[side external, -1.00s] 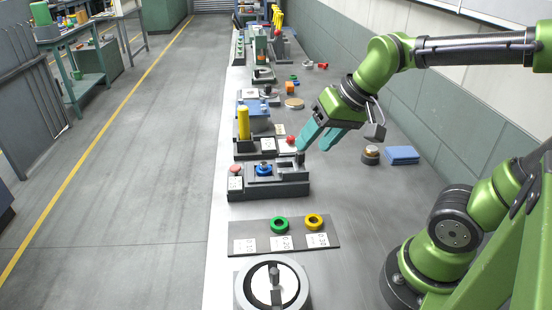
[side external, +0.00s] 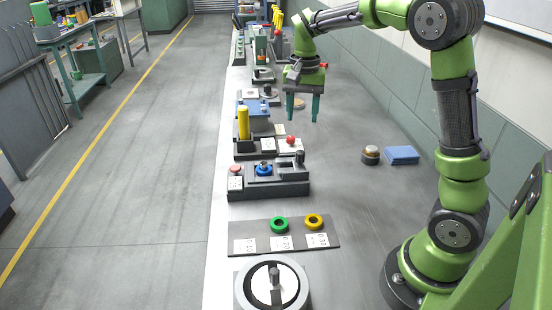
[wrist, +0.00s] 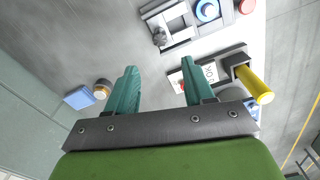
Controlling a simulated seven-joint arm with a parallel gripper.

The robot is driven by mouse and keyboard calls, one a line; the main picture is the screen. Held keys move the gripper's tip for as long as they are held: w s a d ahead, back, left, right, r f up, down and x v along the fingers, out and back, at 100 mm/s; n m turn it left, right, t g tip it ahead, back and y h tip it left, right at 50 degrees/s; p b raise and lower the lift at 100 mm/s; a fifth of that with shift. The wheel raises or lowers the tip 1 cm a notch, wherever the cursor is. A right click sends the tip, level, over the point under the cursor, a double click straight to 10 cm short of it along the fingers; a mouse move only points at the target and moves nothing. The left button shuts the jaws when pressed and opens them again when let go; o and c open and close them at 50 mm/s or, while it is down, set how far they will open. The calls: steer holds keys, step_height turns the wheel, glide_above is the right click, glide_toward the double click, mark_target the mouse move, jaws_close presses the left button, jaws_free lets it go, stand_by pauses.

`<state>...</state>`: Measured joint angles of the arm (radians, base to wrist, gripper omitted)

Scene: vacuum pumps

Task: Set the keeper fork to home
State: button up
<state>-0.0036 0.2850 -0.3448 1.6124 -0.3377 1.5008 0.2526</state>
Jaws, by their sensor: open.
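A dark grey fixture (side external: 268,182) stands on the bench below my gripper in the side view. It carries a blue ring (side external: 264,169), a red button (side external: 235,169) and a slotted block with an upright dark knob (side external: 300,158) at its right end. The knob also shows in the wrist view (wrist: 160,38), beside a pale slotted frame. I cannot tell for certain which part is the keeper fork. My gripper (side external: 302,117) is open and empty, pointing down above the bench, behind and apart from the fixture. Its teal fingers spread wide in the wrist view (wrist: 158,66).
A yellow cylinder (side external: 243,123) and a red ball (side external: 291,139) on a card stand behind the fixture. A blue pad (side external: 402,155) lies right.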

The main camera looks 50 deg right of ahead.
mark_target(300, 152)
step_height(300, 152, down, 13)
steer(key=shift+r, duration=0.15)
jaws_close()
stand_by(0.5)
